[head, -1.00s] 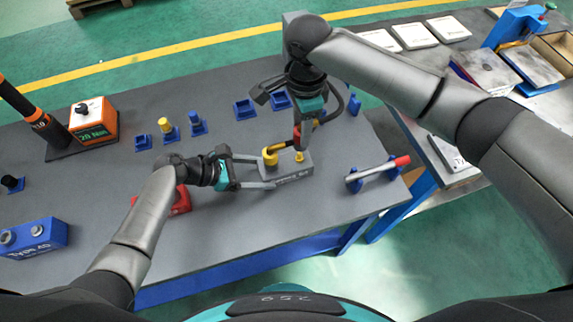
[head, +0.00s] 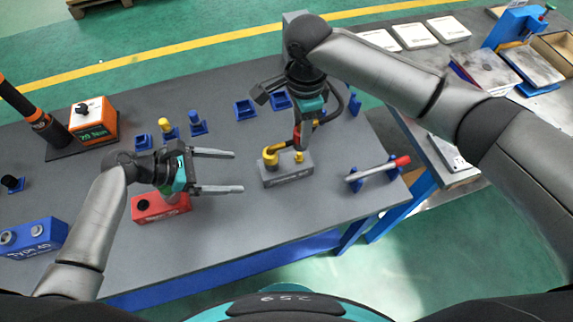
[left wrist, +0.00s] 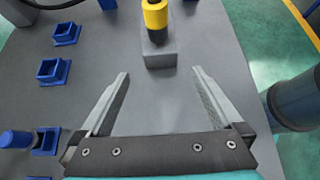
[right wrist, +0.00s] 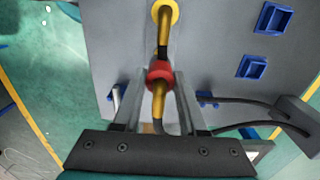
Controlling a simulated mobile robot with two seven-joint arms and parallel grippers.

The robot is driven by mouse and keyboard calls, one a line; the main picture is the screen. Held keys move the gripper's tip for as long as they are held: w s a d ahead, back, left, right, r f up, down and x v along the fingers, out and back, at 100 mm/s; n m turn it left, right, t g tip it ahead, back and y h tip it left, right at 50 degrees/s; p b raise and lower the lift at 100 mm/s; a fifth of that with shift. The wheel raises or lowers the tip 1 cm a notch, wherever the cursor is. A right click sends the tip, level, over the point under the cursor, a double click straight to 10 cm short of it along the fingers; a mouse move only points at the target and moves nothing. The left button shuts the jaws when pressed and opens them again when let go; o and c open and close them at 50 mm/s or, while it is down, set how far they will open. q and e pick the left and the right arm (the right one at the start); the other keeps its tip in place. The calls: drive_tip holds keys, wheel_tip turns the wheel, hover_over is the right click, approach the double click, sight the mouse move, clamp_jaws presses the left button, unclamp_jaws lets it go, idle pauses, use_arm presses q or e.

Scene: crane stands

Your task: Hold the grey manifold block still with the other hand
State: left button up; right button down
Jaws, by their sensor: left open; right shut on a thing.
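The grey manifold block (head: 288,178) lies on the dark table, with yellow fittings on top. My left gripper (head: 239,172) is open and empty, to the left of the block, with a gap between fingertips and block. In the left wrist view the block (left wrist: 160,58) with a yellow-and-black piece on it stands beyond the open fingertips. My right gripper (right wrist: 160,80) is shut on a yellow-and-black tool with a red collar (right wrist: 159,70). The tool's yellow ring end (right wrist: 165,12) is at the block's left fitting; its exact contact is unclear.
A red block (head: 165,207) lies below my left gripper. A blue block (head: 34,238) and an orange display box (head: 95,122) are further left. Blue holders (head: 245,109) stand behind. A red-handled bar on a blue stand (head: 378,173) is right of the manifold block.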

use_arm(q)
drive_tip(key=shift+v, duration=1.2)
use_arm(e)
drive_tip(key=shift+r, duration=0.15)
wheel_tip(320, 180, up, 4)
drive_tip(key=p, duration=0.6)
drive_tip(key=shift+p, duration=0.3)
use_arm(q)
wheel_tip(320, 180, up, 7)
drive_tip(key=shift+a, duration=0.2)
